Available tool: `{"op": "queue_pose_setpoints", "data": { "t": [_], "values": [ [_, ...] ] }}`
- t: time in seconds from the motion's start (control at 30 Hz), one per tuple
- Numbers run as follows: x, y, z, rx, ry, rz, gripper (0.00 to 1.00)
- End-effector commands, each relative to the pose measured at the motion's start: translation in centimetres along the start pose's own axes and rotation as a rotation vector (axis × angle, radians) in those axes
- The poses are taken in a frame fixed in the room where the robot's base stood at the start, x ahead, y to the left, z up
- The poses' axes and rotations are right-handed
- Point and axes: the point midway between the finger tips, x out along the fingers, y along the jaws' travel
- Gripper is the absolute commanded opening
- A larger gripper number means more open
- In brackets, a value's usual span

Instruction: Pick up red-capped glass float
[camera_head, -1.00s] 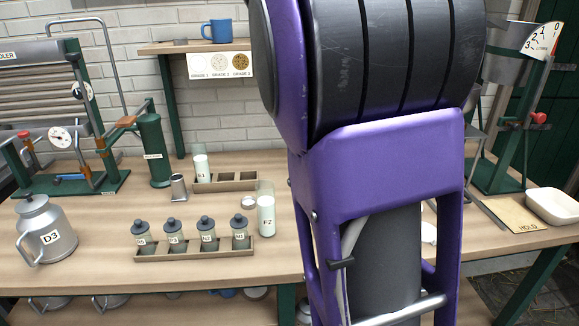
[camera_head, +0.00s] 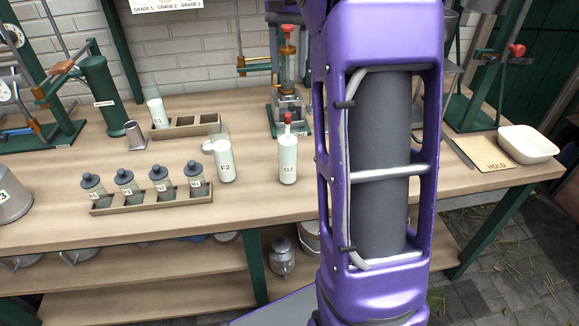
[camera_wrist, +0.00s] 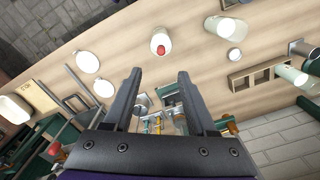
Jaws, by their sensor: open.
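A red-capped float (camera_head: 288,121) stands upright in the mouth of a white-filled glass jar (camera_head: 288,162) on the bench. Only its red top and a short part below show; the rest is hidden in the jar. In the wrist view its red cap (camera_wrist: 160,50) shows from above, over the jar (camera_wrist: 160,36). My gripper (camera_wrist: 159,73) is open and empty, its two dark fingers apart in the wrist view. The red cap appears just beyond the fingertips, about midway between them. My gripper is out of sight in the head view.
Another white-filled jar (camera_head: 225,165) stands left of the float's jar. A rack (camera_head: 150,197) of dark-capped bottles lies farther left. A glass-column apparatus (camera_head: 290,80) with a red top stands behind. A white tray (camera_head: 527,143) sits at right. Bare bench lies in front of the jar.

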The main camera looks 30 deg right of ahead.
Motion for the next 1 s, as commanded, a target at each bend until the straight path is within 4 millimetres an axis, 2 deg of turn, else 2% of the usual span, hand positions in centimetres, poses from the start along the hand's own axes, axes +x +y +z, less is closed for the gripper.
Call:
{"op": "queue_pose_setpoints", "data": {
  "t": [0.03,0.1,0.3,0.57,0.83,1.0],
  "values": [
    [1.5,0.1,0.1,0.000,-0.003,0.002,0.57],
    [3.1,0.1,0.1,0.000,-0.003,0.002,0.57],
    [6.7,0.0,0.0,-0.001,0.000,0.002,0.57],
    [8.5,0.0,0.1,-0.001,0.001,0.002,0.57],
    [12.4,-0.2,0.3,0.000,0.001,0.002,0.57],
    [13.2,-0.2,0.2,-0.001,0.003,0.001,0.57]
  ]
}}
